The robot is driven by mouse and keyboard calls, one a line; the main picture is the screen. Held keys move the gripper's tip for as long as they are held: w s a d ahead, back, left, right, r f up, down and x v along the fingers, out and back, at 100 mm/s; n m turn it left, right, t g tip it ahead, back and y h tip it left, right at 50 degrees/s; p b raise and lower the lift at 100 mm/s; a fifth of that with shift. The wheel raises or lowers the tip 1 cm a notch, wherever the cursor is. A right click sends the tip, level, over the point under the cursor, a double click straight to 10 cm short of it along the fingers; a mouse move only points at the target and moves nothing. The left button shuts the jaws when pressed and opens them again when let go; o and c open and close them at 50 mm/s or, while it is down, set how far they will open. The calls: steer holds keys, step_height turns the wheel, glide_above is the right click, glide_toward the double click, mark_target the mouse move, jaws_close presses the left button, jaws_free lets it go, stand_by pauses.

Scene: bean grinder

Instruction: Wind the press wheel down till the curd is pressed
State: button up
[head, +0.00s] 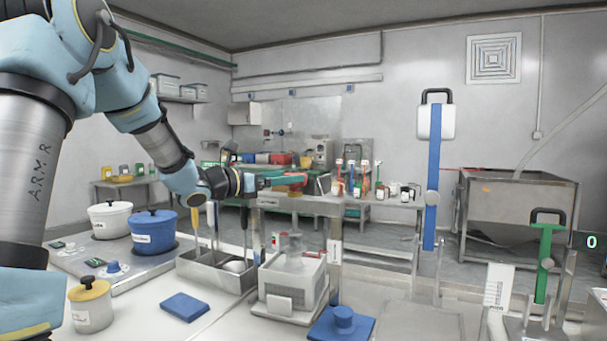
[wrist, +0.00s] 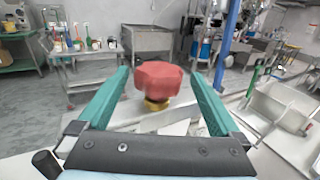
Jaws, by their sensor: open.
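The red lobed press wheel (wrist: 158,80) sits on a yellowish collar (wrist: 157,105) in the wrist view. My gripper (wrist: 159,73) is open, with one green finger on each side of the wheel and visible gaps between. In the head view my gripper (head: 293,182) reaches in from the left over the bench, and a bit of red shows between its fingers. Below it stands a white press body (head: 292,296) with a clear, pale-looking top part (head: 297,262). I cannot make out the curd clearly.
A metal bin with utensils (head: 215,272) stands left of the press. White (head: 110,220) and blue (head: 153,230) pots stand at left. A tall blue post (head: 432,190) rises at right.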

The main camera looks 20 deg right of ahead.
mark_target(304, 174)
steer(key=p+x, duration=0.1)
steer(key=x, duration=0.5)
steer(key=shift+d, duration=0.2)
steer(key=c, duration=1.2)
steer(key=shift+m+g+p, duration=0.4)
steer(key=shift+g+p, duration=0.2)
steer(key=shift+p, duration=0.05)
steer(key=m+g+p, duration=0.1)
steer(key=g+p, duration=0.1)
steer(key=g, duration=0.1)
steer(key=shift+s+r+m, duration=0.15)
steer(key=shift+s+m, duration=0.05)
steer(key=shift+m, duration=0.2)
steer(key=m+g+p, duration=0.2)
steer(key=g, duration=0.1)
steer(key=s+m+g+p, duration=0.1)
steer(key=g+p, duration=0.1)
steer(key=shift+a+m+y, duration=0.1)
steer(key=shift+m+y, duration=0.2)
steer(key=shift+s+a+m+g+y+p, duration=0.15)
steer(key=shift+m+g+y+p, duration=0.6)
steer(key=shift+g, duration=0.45)
steer(key=shift+s+a+m+g+y+p, duration=0.15)
steer(key=shift+m+g+y+p, duration=0.4)
steer(key=shift+m+g, duration=0.5)
steer(key=shift+s+m+g+y+p, duration=0.2)
steer(key=shift+m+g+y+p, duration=0.45)
steer(key=shift+g, duration=0.7)
